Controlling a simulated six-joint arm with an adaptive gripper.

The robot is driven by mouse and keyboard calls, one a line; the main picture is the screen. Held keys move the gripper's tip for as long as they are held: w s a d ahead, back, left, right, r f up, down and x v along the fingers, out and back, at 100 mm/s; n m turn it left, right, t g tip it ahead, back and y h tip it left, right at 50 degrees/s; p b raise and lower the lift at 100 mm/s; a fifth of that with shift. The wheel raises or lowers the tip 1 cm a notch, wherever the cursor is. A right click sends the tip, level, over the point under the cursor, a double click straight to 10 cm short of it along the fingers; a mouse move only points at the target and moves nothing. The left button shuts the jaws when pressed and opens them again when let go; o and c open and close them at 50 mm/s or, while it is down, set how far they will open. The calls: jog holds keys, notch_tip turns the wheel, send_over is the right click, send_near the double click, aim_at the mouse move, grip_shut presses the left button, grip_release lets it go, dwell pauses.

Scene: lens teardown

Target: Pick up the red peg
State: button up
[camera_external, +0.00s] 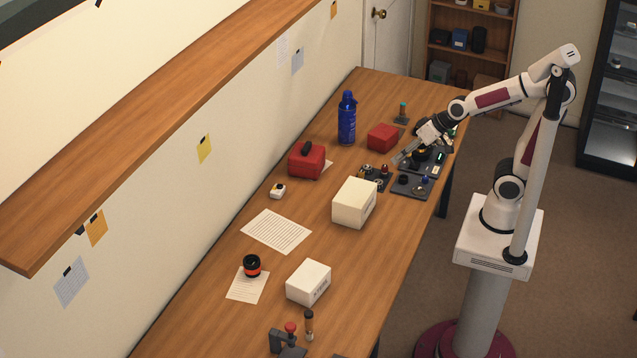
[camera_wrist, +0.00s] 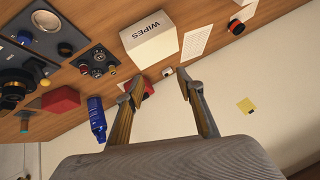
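A small dark board (camera_external: 376,181) with several short round parts on it lies on the table beside the white box. A small red part on it, which looks like the red peg (camera_external: 385,168), stands at its far edge. My gripper (camera_external: 398,160) is above the table just beyond the board. In the wrist view my gripper (camera_wrist: 160,87) is open, its two fingers wide apart with nothing between them.
The white wipes box (camera_external: 354,202) stands close to the board. Red boxes (camera_external: 383,137) (camera_external: 307,160) and a blue bottle (camera_external: 347,118) stand toward the wall. A dark tray (camera_external: 412,186) lies to the right of the board. Bare table lies beyond the blue bottle.

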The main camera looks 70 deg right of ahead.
jog(key=w+d+f+m+h, duration=0.1)
jog(key=w+f, duration=0.2)
jog(key=w, duration=0.1)
jog(key=w+d+f+m+t+h, duration=0.1)
jog(key=w+f+m, duration=0.1)
jog(key=w+f, duration=0.2)
jog(key=w+d+f+m+h, duration=0.1)
jog(key=w+d+f+m, duration=0.1)
jog(key=w+f, duration=0.1)
jog(key=shift+w+f+t+h, duration=0.15)
jog(key=shift+w+t+h, duration=0.15)
jog(key=shift+w, duration=0.1)
jog(key=d+f+m+h, duration=0.2)
jog(key=d+f+h, duration=0.2)
jog(key=d+f, duration=0.2)
jog(key=m+g+h, duration=0.1)
jog(key=h, duration=0.4)
send_near(384, 165)
jog(key=shift+w+f, duration=0.25)
jog(key=shift+w, duration=0.8)
jog(key=shift+s+d+f+g, duration=0.1)
jog(key=shift+s+d+g, duration=0.2)
jog(key=shift+s+d, duration=0.15)
jog(key=shift+w+d, duration=0.1)
jog(key=shift+d, duration=0.05)
jog(key=shift+x, duration=1.2)
